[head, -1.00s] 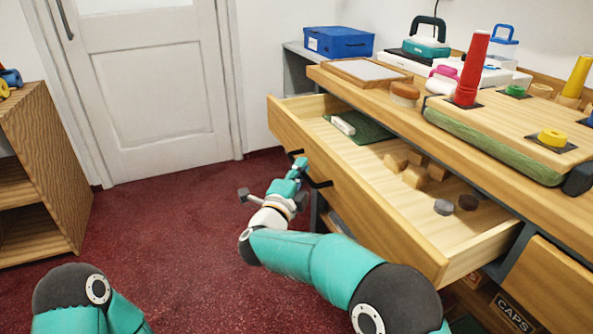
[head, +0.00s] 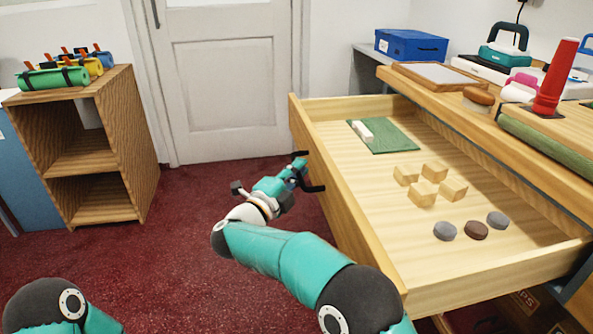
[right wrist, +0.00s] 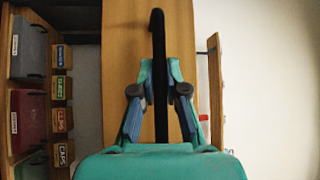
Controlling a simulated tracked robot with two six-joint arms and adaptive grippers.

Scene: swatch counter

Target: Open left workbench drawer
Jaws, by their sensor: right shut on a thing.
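The left workbench drawer (head: 440,290) stands pulled well out from the workbench (head: 450,98) in the head view. Its black handle (head: 314,188) is on the front panel, and it also shows as a dark bar in the right wrist view (right wrist: 158,60). My right gripper (head: 301,174) is shut on this handle, with its fingers (right wrist: 160,95) on both sides of the bar. Inside the drawer lie a green mat (head: 390,138) with a white block (head: 362,131), several wooden cubes (head: 423,194) and 3 round discs (head: 476,230). My left gripper is out of view.
A wooden shelf (head: 140,150) with rolled mats (head: 55,78) stands at the left. A white door (head: 225,90) is behind. Red carpet (head: 190,235) is clear between shelf and drawer. A blue box (head: 411,45) sits at the back.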

